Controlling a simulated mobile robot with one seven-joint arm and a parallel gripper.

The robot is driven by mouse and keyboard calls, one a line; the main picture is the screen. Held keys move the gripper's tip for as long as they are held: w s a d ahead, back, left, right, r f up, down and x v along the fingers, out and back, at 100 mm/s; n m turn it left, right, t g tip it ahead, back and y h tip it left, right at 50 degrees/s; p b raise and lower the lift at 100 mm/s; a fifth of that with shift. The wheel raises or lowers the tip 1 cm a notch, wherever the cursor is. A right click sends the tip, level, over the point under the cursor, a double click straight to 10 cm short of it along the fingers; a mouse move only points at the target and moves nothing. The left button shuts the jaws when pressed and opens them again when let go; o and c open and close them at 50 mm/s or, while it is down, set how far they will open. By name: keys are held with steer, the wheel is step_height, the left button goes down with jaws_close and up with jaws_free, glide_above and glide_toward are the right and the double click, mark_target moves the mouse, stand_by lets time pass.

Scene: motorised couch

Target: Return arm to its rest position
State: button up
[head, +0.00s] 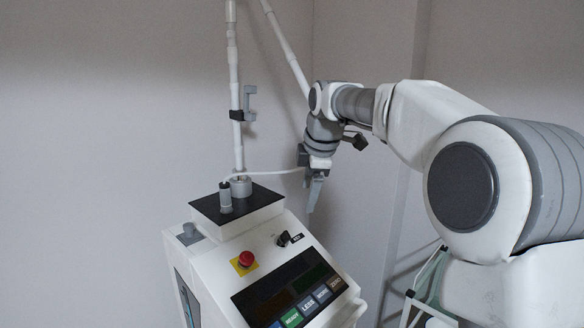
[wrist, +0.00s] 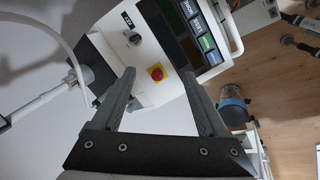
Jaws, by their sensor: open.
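My gripper (head: 314,192) hangs pointing down from my raised arm, just behind and right of the console's top in the head view. In the wrist view my gripper (wrist: 158,80) shows two grey fingers spread apart with nothing between them. The white control console (head: 215,270) stands below and to the left of the gripper. The gripper looks apart from it, though the exact gap is hard to tell.
The console carries a red button (head: 246,259), a black key switch (head: 289,239) and a dark display panel (head: 290,290). A white pole (head: 235,80) rises behind it. A jar with a blue rim (wrist: 232,103) shows right in the wrist view. Grey walls stand behind.

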steer(key=s+d+r+m+h, duration=0.1)
steer(key=s+d+m, duration=0.15)
steer(key=s, duration=0.25)
steer(key=s+d+r+m, duration=0.1)
steer(key=s+m, duration=0.2)
steer(key=s, duration=0.2)
steer(key=s+d+f+m, duration=0.2)
steer(key=s+f+m, duration=0.1)
steer(key=s, duration=0.5)
steer(key=s+d+f+m, duration=0.2)
steer(key=s+f+m, duration=0.1)
steer(key=s+m, duration=0.3)
steer(key=s+d+f+m+t, duration=0.1)
steer(key=s+d+f+m, duration=0.1)
steer(key=s, duration=0.8)
steer(key=shift+s+d+f+m, duration=0.25)
steer(key=shift+f+m, duration=0.3)
steer(key=shift+m, duration=0.7)
